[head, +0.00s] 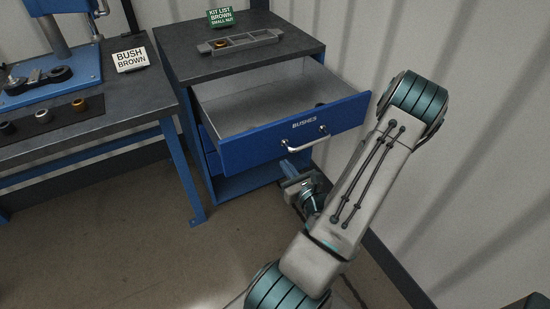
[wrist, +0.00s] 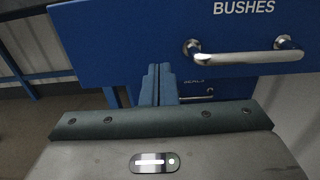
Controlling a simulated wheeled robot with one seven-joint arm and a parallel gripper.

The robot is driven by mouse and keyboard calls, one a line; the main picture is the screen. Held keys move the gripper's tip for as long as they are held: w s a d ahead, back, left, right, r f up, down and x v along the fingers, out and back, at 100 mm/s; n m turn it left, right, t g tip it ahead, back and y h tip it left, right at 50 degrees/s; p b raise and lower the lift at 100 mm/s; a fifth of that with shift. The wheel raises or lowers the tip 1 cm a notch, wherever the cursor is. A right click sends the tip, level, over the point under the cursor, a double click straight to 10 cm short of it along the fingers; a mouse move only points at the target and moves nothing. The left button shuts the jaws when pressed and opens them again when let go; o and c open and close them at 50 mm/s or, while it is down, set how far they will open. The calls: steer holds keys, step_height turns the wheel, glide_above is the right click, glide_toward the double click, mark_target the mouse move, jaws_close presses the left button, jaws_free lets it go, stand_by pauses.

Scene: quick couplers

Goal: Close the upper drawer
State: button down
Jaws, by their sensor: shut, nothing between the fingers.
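The upper drawer (head: 262,142), blue and labelled BUSHES, is pulled well out of the cabinet (head: 203,148). Its grey inside shows, with a dark item near the right end, partly hidden by the front. Its front and silver bar handle (wrist: 245,57) also show large in the wrist view. A lower drawer with its own handle (wrist: 195,98) is seen below it and looks pushed in. My gripper (wrist: 158,72) is shut and empty. Its fingertips are at the lower edge of the upper drawer's front, left of the handle; I cannot tell whether they touch.
On the cabinet top are a grey tray (head: 263,44) and a green kit list sign (head: 221,18). A workbench (head: 128,100) at the left holds a blue press (head: 65,70), bushes and a BUSH BROWN sign (head: 131,60). A wall is close at the right. Floor is clear in front.

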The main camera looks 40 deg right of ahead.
mark_target(271, 145)
steer(key=x, duration=0.7)
steer(key=shift+w, duration=0.3)
